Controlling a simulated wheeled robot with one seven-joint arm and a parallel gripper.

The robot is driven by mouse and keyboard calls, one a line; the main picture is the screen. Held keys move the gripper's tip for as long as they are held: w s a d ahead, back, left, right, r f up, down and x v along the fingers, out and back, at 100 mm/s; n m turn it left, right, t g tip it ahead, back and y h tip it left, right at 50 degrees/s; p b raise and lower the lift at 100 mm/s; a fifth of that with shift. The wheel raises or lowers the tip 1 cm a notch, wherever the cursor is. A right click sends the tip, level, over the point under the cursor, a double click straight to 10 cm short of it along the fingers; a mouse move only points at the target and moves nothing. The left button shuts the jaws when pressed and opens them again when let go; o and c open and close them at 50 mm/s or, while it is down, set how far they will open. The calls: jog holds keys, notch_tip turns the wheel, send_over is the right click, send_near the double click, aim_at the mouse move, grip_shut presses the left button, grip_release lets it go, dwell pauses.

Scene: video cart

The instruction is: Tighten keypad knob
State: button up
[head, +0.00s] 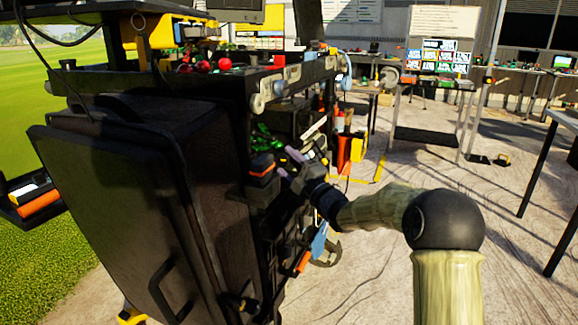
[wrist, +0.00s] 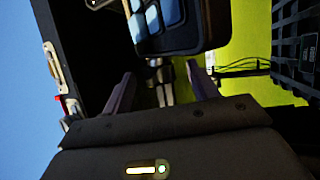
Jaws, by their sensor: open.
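A dark keypad (wrist: 172,42) with pale blue keys shows at the top of the wrist view. Grey metal knob-like parts (wrist: 165,80) sit just below its lower edge; I cannot tell for certain that they are the keypad knob. My gripper (wrist: 160,72) is open, with one purple finger on the left and one on the right of these metal parts. I see no clear contact. In the head view my gripper (head: 288,163) is at the side of the cart, among its crowded fittings. I cannot make out the keypad or the knob there.
The black cart (head: 120,190) fills the left, with a shelf of items above my gripper. An orange-topped device (head: 262,166) is close to the fingers. In the wrist view a dark ribbed panel (wrist: 292,50) is at the right. Open floor lies to the right.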

jog(key=shift+s+d, duration=0.1)
jog(key=p+v, duration=0.3)
jog(key=v, duration=1.4)
jog(key=shift+f, duration=0.2)
jog(key=shift+r, duration=0.1)
notch_tip(320, 180, up, 8)
jog(key=s+n+g+h+p, duration=0.1)
jog(key=g+h+p, duration=0.2)
jog(key=p, duration=1.1)
jog(key=shift+s+r+h, duration=0.15)
jog(key=shift+s+h, duration=0.1)
jog(key=shift+h, duration=0.15)
jog(key=shift+w, duration=0.1)
